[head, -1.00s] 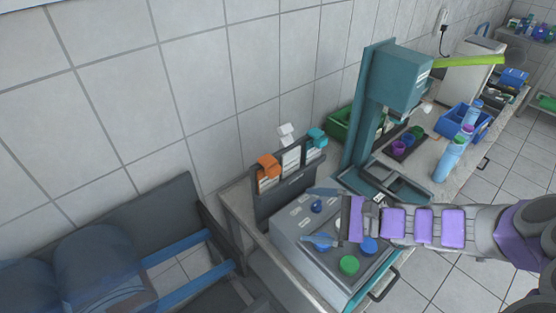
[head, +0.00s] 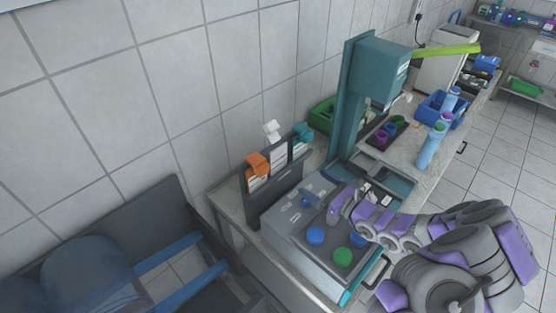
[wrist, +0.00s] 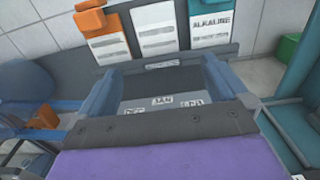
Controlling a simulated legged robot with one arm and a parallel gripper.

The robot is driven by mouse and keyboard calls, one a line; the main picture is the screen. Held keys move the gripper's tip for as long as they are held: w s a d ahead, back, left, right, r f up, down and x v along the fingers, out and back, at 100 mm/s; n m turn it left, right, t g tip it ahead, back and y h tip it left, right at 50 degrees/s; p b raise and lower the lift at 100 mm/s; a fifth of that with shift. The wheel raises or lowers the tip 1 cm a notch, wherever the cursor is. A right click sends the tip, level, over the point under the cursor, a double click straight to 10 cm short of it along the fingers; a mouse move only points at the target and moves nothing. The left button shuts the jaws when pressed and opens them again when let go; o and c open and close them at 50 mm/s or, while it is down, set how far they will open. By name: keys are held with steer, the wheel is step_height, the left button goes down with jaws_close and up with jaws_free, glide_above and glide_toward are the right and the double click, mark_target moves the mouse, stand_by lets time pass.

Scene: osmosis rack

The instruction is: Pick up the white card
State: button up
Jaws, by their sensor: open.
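The white card (head: 278,153) stands upright in the middle slot of a dark rack (head: 288,190), with a white clip (head: 271,130) at its top.
An orange-clipped card (head: 257,168) stands to the left and a teal-clipped card (head: 302,138) to the right. The grey machine (head: 290,235) has blue and green knobs. A tall teal stand (head: 350,100) rises to the right. A tiled wall is behind.

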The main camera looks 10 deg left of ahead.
glide_toward(279, 161)
steer(key=x, duration=0.3)
steer(key=b+x, duration=0.1)
steer(key=x, duration=0.4)
steer(key=shift+d, duration=0.1)
steer(key=c, duration=0.8)
steer(key=shift+c, duration=0.2)
